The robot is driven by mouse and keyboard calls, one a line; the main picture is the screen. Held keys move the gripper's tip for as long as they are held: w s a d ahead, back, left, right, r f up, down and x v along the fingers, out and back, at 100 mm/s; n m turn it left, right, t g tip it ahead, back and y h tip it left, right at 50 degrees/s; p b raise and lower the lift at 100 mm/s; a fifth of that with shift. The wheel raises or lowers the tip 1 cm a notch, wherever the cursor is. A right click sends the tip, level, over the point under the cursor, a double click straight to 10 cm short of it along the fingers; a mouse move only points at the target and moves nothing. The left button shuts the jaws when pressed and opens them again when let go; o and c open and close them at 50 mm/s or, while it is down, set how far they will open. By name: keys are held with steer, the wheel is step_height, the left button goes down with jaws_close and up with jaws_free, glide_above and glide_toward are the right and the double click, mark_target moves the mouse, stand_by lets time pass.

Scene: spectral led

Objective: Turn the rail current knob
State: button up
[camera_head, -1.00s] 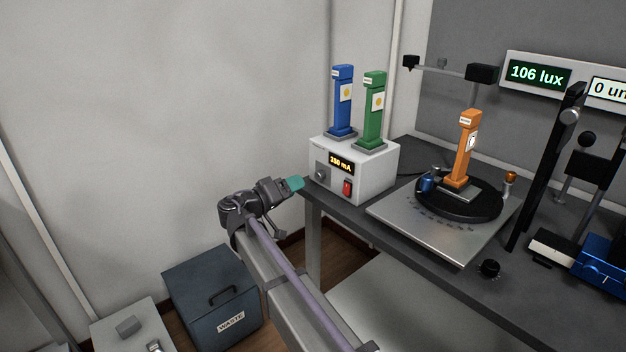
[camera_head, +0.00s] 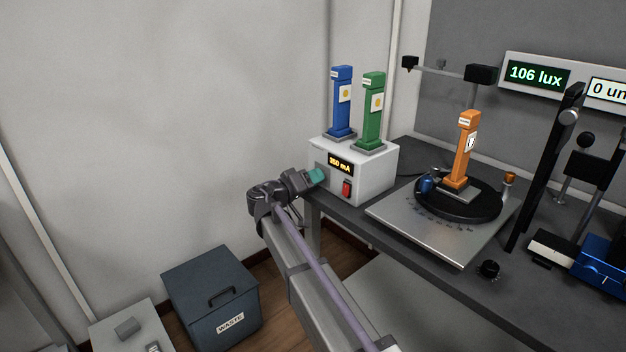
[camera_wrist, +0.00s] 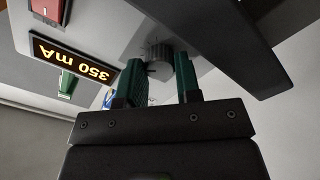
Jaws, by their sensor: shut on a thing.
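The rail current knob (camera_wrist: 157,52) is a grey ribbed dial on the front of the white power supply box (camera_head: 372,178). My gripper (camera_head: 319,176) is at the left of the box front, its green fingers shut on the knob. In the wrist view the fingertips (camera_wrist: 160,68) lie on either side of the knob. In the head view my gripper hides the knob. The amber display (camera_head: 340,163) above reads 350 mA; it also shows upside down in the wrist view (camera_wrist: 73,63).
A red switch (camera_head: 347,188) sits on the box front. A blue post (camera_head: 341,105) and a green post (camera_head: 373,112) stand on the box. To the right, an orange post (camera_head: 466,150) stands on a black turntable (camera_head: 440,207). A waste bin (camera_head: 210,295) is on the floor.

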steer(key=shift+c, duration=1.4)
steer(key=shift+n, duration=0.3)
steer(key=n, duration=0.3)
steer(key=shift+n, duration=1.9)
steer(key=o, duration=0.9)
